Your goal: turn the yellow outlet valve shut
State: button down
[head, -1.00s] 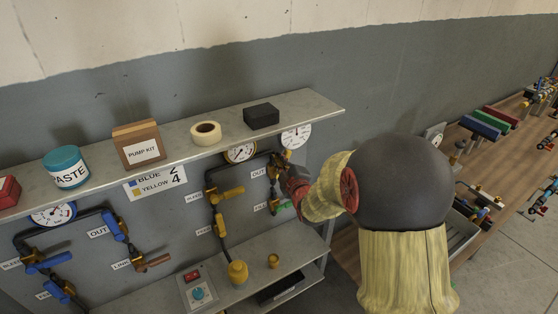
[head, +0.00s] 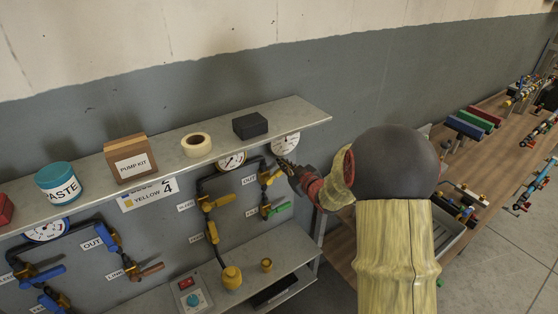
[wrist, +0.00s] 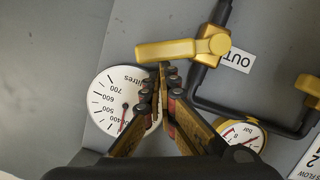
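The yellow outlet valve (head: 270,178) sits beside an OUT label on the right-hand pipe of the middle pipe set. In the wrist view its yellow handle (wrist: 167,50) points left, across the dark pipe and not quite square to it. My gripper (wrist: 163,72) has its fingertips close together just below the handle's outer part, at or very near its edge; I cannot tell whether they touch. Nothing shows held between them. In the head view my gripper (head: 283,164) is at the upper right of the valve, below the shelf.
A round litres gauge (wrist: 118,103) lies behind my fingers, with a smaller bar gauge (wrist: 243,135) to the right. The shelf (head: 228,152) overhangs the panel. A green-handled valve (head: 279,209) is below the outlet valve, and another yellow handle (head: 219,202) is left of it.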

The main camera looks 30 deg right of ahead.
jog(key=shift+d+f+m+y+p, duration=0.4)
jog(key=shift+d+f+m+p, duration=0.2)
jog(key=shift+d+f+m, duration=0.65)
jog(key=shift+f, duration=0.2)
